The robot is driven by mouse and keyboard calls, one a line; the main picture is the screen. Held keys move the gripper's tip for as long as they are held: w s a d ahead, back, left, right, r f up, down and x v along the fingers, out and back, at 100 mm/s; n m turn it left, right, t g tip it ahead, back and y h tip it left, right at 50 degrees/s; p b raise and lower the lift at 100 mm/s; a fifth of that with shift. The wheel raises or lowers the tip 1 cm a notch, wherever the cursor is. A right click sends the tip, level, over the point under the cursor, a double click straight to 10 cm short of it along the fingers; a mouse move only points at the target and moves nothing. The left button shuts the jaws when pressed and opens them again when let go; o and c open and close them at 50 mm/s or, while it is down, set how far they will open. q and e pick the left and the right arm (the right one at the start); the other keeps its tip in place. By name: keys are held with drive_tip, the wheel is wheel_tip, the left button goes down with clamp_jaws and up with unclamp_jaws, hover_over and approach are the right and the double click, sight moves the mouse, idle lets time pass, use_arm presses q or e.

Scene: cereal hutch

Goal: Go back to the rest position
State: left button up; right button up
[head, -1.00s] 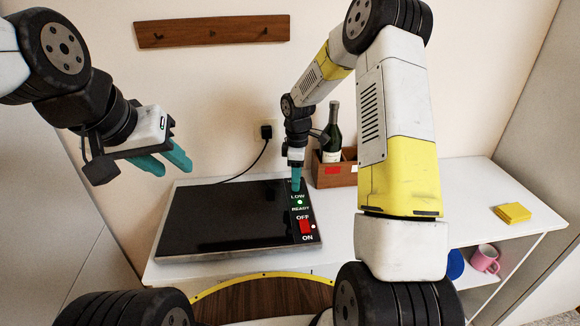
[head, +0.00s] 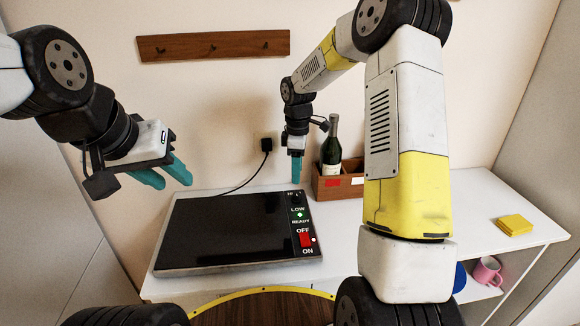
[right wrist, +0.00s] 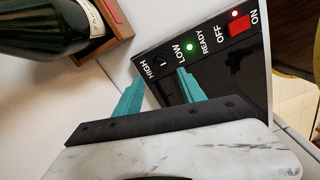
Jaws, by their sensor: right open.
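My right gripper (head: 296,181) hangs with its fingers pointing down above the back end of the hotplate's control strip (head: 302,222). In the right wrist view its two teal fingers (right wrist: 160,79) are apart, with nothing between them. The strip reads HIGH, LOW, READY, OFF and ON, with a lit green light and a red switch (right wrist: 238,25). My left gripper (head: 165,176) is in the air at the left, beyond the left edge of the black hotplate (head: 225,228). Its teal fingers are apart and empty.
A dark bottle (head: 331,148) stands in a wooden box (head: 347,186) just right of my right gripper. A yellow cloth-like stack (head: 514,225) lies on the white counter (head: 474,197). A pink mug (head: 486,270) is on the shelf below. A hook rail (head: 213,46) is on the wall.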

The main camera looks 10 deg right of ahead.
drive_tip(key=s+d+r+m+t, duration=0.25)
drive_tip(key=s+r+m, duration=0.45)
drive_tip(key=s+r, duration=0.75)
drive_tip(key=s+r+m+t+y, duration=0.2)
drive_tip(key=s+m, duration=0.5)
drive_tip(key=s, duration=0.6)
drive_tip(key=shift+s+a+r+m+t, duration=0.35)
drive_tip(key=shift+r+t, duration=0.5)
drive_tip(key=shift+r, duration=0.5)
